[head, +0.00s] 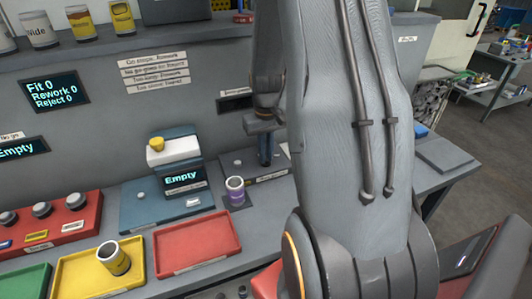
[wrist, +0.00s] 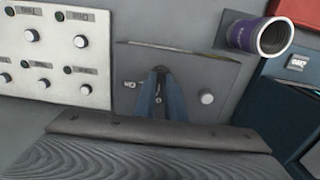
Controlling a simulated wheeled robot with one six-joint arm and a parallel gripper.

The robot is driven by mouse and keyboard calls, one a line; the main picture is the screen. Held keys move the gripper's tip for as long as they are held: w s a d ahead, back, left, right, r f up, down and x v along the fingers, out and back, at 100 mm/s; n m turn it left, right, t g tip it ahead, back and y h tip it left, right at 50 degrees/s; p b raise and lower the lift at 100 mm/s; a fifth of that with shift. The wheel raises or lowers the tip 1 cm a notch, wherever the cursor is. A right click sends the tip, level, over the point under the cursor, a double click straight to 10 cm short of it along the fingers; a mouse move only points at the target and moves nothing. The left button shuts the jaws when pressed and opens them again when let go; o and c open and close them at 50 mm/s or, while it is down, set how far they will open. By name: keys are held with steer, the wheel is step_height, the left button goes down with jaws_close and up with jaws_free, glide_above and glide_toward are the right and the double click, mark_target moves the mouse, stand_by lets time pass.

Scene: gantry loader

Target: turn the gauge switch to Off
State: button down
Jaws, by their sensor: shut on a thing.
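My gripper (wrist: 160,85) is shut, its two blue-grey fingertips close together over the middle of a grey switch plate (wrist: 188,62) in the wrist view. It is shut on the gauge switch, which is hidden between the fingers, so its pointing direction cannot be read. Small white marks show on the plate left of and between the fingers, too small to read surely. A round light knob (wrist: 207,97) sits on the plate right of the fingers, apart from them. In the head view my gripper (head: 265,160) reaches down onto the same plate (head: 237,163), beside my large arm link.
A purple-banded cup (head: 235,190) stands near the plate; it also shows in the wrist view (wrist: 243,36). A blue gauge station (head: 150,210) reads "Empty". Red (head: 162,240) and yellow (head: 65,283) trays lie in front. A pale panel of several knobs (wrist: 35,55) is at left in the wrist view.

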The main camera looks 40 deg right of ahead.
stand_by(0.4)
steer(key=c, duration=1.8)
jaws_free()
steer(key=shift+r+b, duration=1.05)
steer(key=shift+r, duration=2.9)
steer(key=s+a+n, duration=0.1)
steer(key=s+a, duration=0.2)
steer(key=a, duration=0.4)
steer(key=s+a+f+n+t+b, duration=0.1)
steer(key=s+a, duration=0.2)
steer(key=a, duration=0.4)
steer(key=s+a+f+b, duration=0.1)
steer(key=s+a, duration=0.2)
steer(key=a, duration=0.4)
steer(key=shift+s+a+f+n, duration=0.15)
steer(key=shift+a+f+n, duration=0.1)
steer(key=shift+n, duration=0.15)
